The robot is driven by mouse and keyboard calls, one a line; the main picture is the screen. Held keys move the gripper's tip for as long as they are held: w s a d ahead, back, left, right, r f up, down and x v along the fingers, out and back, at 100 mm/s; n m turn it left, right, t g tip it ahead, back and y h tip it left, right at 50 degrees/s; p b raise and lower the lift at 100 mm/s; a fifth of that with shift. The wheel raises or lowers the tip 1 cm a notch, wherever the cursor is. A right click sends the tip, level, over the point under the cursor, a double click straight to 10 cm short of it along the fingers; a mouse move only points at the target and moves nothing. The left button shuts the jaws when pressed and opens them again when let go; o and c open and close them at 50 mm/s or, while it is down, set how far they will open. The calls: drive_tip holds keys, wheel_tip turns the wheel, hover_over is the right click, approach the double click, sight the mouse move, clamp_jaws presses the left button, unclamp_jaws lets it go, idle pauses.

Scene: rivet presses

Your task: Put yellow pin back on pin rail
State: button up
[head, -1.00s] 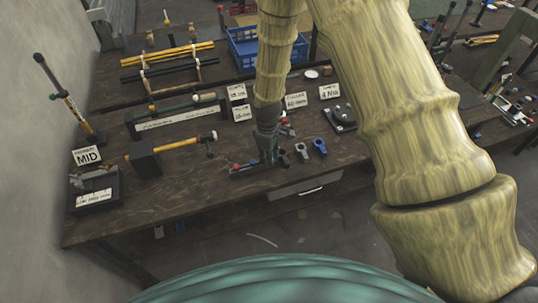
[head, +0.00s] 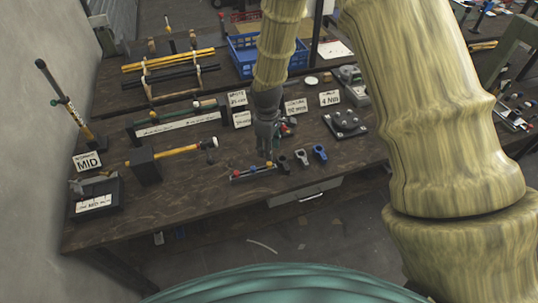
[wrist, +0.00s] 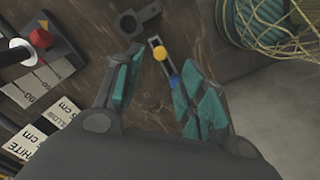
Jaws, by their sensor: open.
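The pin rail (head: 243,179) is a small dark strip near the front edge of the table. In the head view, a red pin and a blue pin stand on it, with a yellow spot at its right end. In the wrist view, the yellow pin (wrist: 160,53) shows as a round yellow head on the narrow rail, beside a blue one. My gripper (head: 265,152) is above the rail's right end. Its teal-padded fingers also show in the wrist view (wrist: 152,90), apart and with nothing between them. The yellow pin appears a little beyond the fingertips. A finger hides part of the rail.
Black, grey and blue clamp-like parts (head: 301,158) stand right of the rail. White label cards (head: 242,119) and a grey plate with knobs (head: 344,123) are behind. The table's front edge is close.

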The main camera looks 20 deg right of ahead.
drive_tip(key=shift+r, duration=2.1)
